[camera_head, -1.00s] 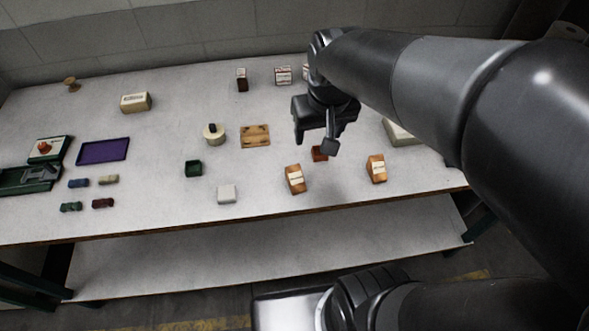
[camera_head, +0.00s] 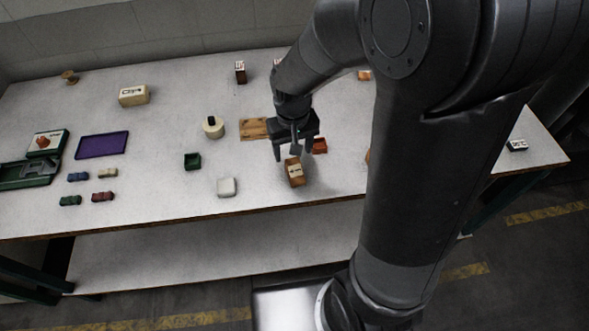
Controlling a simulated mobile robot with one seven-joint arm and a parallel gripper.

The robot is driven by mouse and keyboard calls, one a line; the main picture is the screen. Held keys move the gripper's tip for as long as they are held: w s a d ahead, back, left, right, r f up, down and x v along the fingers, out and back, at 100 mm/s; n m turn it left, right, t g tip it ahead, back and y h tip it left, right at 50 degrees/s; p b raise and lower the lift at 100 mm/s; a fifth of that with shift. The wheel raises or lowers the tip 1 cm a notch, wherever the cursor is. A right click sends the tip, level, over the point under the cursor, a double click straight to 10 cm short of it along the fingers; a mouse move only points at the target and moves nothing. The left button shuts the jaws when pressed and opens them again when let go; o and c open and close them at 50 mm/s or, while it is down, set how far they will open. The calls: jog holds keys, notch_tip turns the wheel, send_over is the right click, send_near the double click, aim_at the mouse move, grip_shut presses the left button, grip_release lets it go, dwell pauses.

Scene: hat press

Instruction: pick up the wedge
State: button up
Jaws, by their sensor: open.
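An orange-brown block with a white label (camera_head: 295,172) sits near the table's front edge; it looks slanted and may be the wedge, though I cannot tell for sure. My gripper (camera_head: 292,153) is open and empty, pointing down just behind and above this block. I cannot tell whether a finger touches it. A similar orange block (camera_head: 368,157) is almost wholly hidden behind my arm.
A small red box (camera_head: 320,146) stands close right of my gripper, and a wooden board (camera_head: 254,128) lies behind left. A white block (camera_head: 227,187), a green box (camera_head: 192,161) and a purple tray (camera_head: 102,146) are further left. The front strip of table is clear.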

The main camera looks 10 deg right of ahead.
aim_at(292, 161)
jog(key=shift+s+a+f, duration=0.1)
jog(key=shift+s+f, duration=0.05)
jog(key=shift+f, duration=1.2)
jog(key=shift+s+f, duration=0.15)
jog(key=shift+f, duration=1.15)
jog(key=shift+c, duration=0.3)
jog(key=c, duration=1)
